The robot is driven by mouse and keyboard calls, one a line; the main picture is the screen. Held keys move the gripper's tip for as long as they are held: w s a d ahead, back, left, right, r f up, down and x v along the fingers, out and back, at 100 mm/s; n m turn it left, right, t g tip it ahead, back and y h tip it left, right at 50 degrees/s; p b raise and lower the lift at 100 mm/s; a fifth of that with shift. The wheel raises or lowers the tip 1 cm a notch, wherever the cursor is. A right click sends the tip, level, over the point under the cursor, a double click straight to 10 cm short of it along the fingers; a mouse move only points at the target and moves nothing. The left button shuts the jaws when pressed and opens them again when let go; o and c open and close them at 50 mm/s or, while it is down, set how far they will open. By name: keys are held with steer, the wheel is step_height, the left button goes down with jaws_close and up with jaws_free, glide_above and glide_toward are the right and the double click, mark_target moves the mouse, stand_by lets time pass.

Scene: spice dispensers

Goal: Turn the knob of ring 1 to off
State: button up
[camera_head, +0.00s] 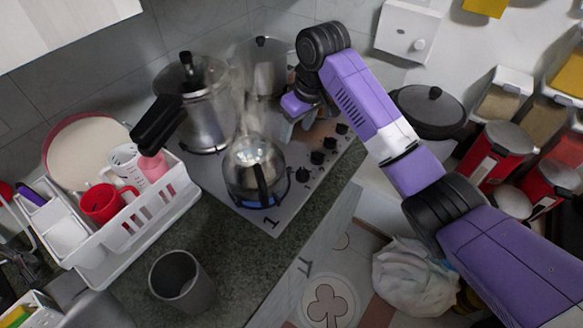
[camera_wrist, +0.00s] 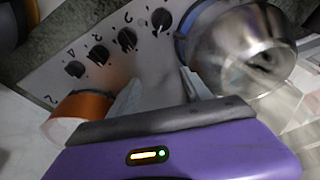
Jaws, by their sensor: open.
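The hob's black knobs stand in a row along its edge. The knob closest to the kettle, apparently ring 1's, shows in the head view (camera_head: 302,174) and at the top of the wrist view (camera_wrist: 161,20); its setting is too small to read surely. A metal kettle (camera_head: 254,172) sits on the burner beside a large "1" marking, with blue showing around its base; it also shows in the wrist view (camera_wrist: 245,48). My gripper (camera_wrist: 157,92) is open and empty, its fingers apart from the knobs. In the head view my gripper (camera_head: 298,108) is over the hob's far end, partly hidden.
Two steel pots (camera_head: 201,105) (camera_head: 265,65) stand at the back of the hob, with steam around them. A copper-coloured pan (camera_wrist: 82,108) is close to my left finger. A white dish rack (camera_head: 150,215) and grey cup (camera_head: 181,280) are on the counter. A lidded black pan (camera_head: 430,108) stands right.

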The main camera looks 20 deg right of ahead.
mark_target(304, 171)
steer(key=s+g, duration=0.1)
steer(key=s, duration=0.1)
steer(key=s+f+g, duration=0.2)
steer(key=s, duration=0.1)
steer(key=shift+s+d+f, duration=0.1)
steer(key=shift+s+d, duration=0.2)
steer(key=shift+d, duration=0.05)
steer(key=shift+s+a+f+p, duration=0.1)
steer(key=shift+a+f+p, duration=0.1)
steer(key=shift+f, duration=1.7)
steer(key=shift+s+a+f+p, duration=0.1)
steer(key=shift+f+p, duration=0.1)
steer(key=shift+f, duration=1.7)
steer(key=shift+w+n, duration=0.1)
steer(key=shift+n, duration=0.2)
jaws_close()
